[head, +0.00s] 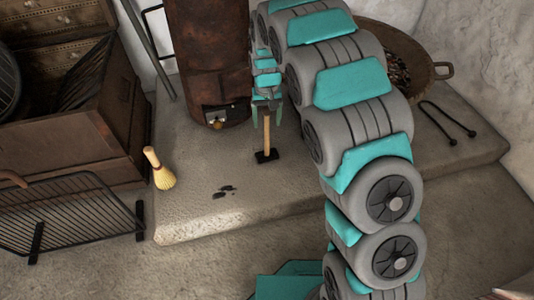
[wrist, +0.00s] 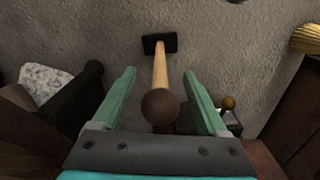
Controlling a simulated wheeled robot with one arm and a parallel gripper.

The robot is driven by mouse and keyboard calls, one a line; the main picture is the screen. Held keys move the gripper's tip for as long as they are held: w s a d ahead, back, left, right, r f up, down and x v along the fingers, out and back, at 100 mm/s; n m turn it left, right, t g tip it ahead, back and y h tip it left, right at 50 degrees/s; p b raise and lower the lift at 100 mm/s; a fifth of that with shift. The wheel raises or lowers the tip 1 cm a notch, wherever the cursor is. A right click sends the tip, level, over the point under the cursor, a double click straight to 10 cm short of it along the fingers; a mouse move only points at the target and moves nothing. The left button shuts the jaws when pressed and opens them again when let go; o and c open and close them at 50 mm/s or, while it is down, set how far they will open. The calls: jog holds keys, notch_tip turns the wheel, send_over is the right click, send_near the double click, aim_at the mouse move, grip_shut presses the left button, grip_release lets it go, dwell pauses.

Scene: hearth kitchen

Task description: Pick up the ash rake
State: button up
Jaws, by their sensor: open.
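The ash rake (head: 267,133) has a pale wooden handle and a small black head. It stands about upright on the stone hearth slab, in front of the stove, head down. In the wrist view its handle (wrist: 160,72) runs between my fingers, from a dark round knob near the palm to the black head on the slab. My gripper (head: 267,117) is open and reaches down from above, one finger on each side of the handle. In the wrist view gaps show between the handle and both fingers of my gripper (wrist: 160,80).
The rusty stove (head: 208,55) stands close behind the rake. A whisk brush (head: 160,170) is on the slab to the left. A basket (head: 425,70) and black tongs (head: 450,122) lie right, beyond my arm. A wire screen (head: 75,220) and wooden chest (head: 70,135) stand left.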

jog(key=shift+f, duration=0.55)
jog(key=shift+c, duration=0.4)
grip_shut()
